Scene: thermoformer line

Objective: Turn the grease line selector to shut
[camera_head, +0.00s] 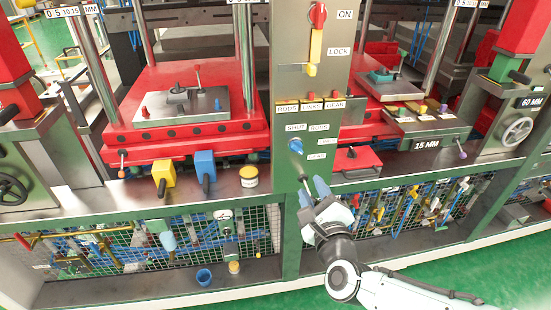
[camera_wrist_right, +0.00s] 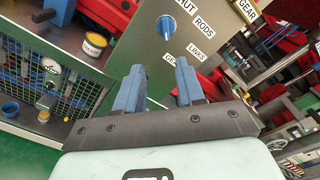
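The grease line selector is a small blue knob (camera_head: 296,146) on the grey-green post panel, below the SHUT label (camera_head: 295,128). RODS and two smaller labels stand to its right. In the right wrist view the blue knob (camera_wrist_right: 166,27) is near the top, and its pointer direction is too small to tell surely. My right gripper (camera_head: 312,187) is below the knob, apart from it. In the wrist view its blue fingers (camera_wrist_right: 160,68) are spread with nothing between them, and the knob lies beyond the gap. My left gripper is not in view.
A yellow block (camera_head: 163,175), a blue block (camera_head: 204,168) and a yellow tin (camera_head: 249,176) stand on the left ledge. A red pad (camera_head: 356,158) lies right of the post.

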